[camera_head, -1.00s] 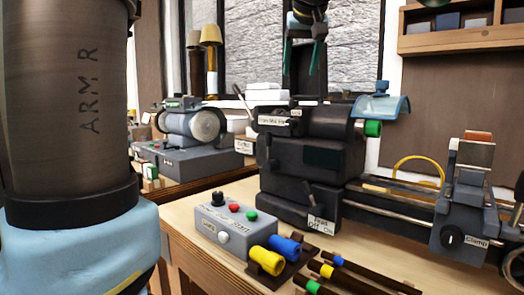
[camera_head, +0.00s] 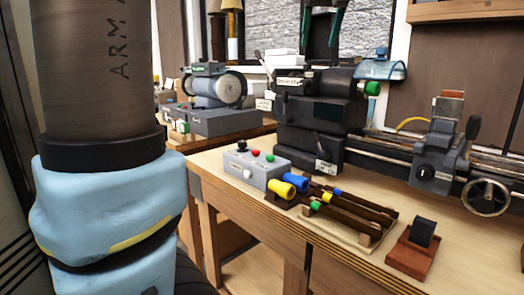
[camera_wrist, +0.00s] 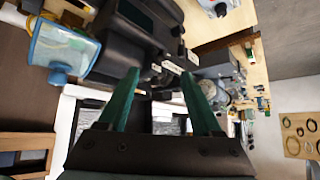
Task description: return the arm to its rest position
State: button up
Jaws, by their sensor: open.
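My gripper (camera_head: 319,44) shows at the top edge of the head view, only its two green fingers in sight, above and behind the dark lathe headstock (camera_head: 312,108). The fingers point down and stand apart. In the wrist view my gripper (camera_wrist: 160,74) is open with nothing between its fingers. The headstock (camera_wrist: 125,38) lies beyond the fingertips there, and the picture appears turned over. My large arm link, marked ARM R, fills the left of the head view. The rest of the gripper is cut off above.
The bench holds a grey control box (camera_head: 252,168), a rack of colored-handled tools (camera_head: 345,222), a red-brown block with a dark piece (camera_head: 411,256) and a lathe handwheel (camera_head: 486,196). A blue-tinted shield (camera_head: 380,69) stands beside the headstock. A second machine (camera_head: 215,110) stands at the back left.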

jog(key=a+f+m+g+p, duration=0.1)
jog(key=a+f, duration=0.2)
jog(key=f, duration=0.3)
jog(key=a+f+g+p, duration=0.1)
jog(key=a+f, duration=0.2)
jog(key=f, duration=0.4)
jog(key=s+a+f+g, duration=0.1)
jog(key=s+a+f, duration=0.3)
jog(key=f, duration=0.3)
jog(key=s+a+f+g+p, duration=0.1)
jog(key=s+a+f+g, duration=0.1)
jog(key=s+a+f, duration=0.3)
jog(key=s+a+f+g+p, duration=0.1)
jog(key=s+a+f, duration=0.4)
jog(key=f, duration=0.5)
jog(key=shift+s+n+g, duration=0.3)
jog(key=shift+s+g, duration=0.05)
jog(key=shift+g, duration=0.15)
jog(key=shift+f, duration=0.1)
jog(key=shift+c, duration=0.3)
